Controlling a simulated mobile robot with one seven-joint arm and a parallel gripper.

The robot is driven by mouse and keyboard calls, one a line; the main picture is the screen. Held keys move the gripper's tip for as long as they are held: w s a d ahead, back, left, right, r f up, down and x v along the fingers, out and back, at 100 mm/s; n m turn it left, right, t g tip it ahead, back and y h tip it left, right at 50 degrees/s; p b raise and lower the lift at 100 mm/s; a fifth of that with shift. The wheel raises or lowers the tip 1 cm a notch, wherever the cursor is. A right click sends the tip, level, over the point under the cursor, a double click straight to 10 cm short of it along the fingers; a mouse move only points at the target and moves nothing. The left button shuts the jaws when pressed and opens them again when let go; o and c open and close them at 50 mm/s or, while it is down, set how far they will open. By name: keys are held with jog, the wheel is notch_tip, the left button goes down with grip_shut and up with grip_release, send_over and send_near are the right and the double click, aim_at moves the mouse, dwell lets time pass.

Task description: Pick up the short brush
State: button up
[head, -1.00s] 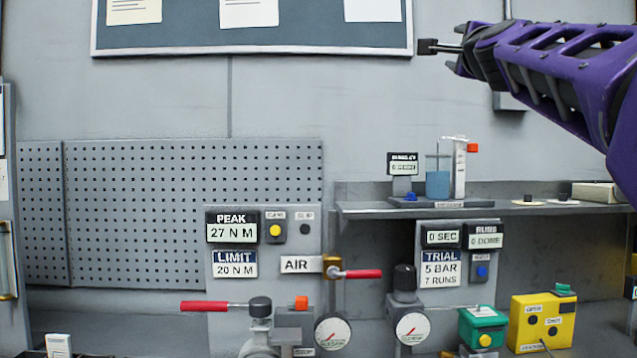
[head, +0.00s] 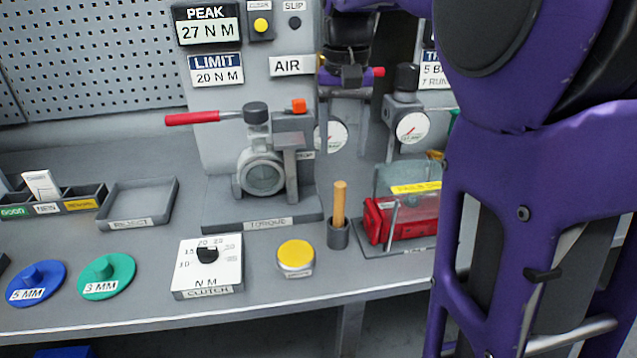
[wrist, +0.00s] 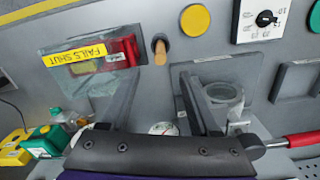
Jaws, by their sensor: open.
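A short wooden handle (head: 339,203), likely the brush, stands upright in a small dark grey cup (head: 338,236) near the bench's front edge. Its lower end is hidden in the cup. In the wrist view the handle (wrist: 160,52) shows end-on, just beyond and between the finger ends. My gripper (head: 350,78) is above and behind the handle in the head view, partly hidden by its own dark body. In the wrist view my gripper (wrist: 158,78) has its two fingers wide apart with nothing between them, pointing down at the bench.
A red valve body (head: 400,220) with a yellow-labelled clear guard stands close right of the cup. A yellow round tin (head: 295,256) is left. The torque stand (head: 262,175) with its red-handled lever is behind left. A clutch block (head: 208,265) lies farther left.

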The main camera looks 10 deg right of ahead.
aim_at(338, 226)
notch_tip(338, 226, down, 16)
jog(key=b, duration=0.3)
jog(key=shift+w+r, duration=0.1)
jog(key=shift+r, duration=0.15)
grip_shut()
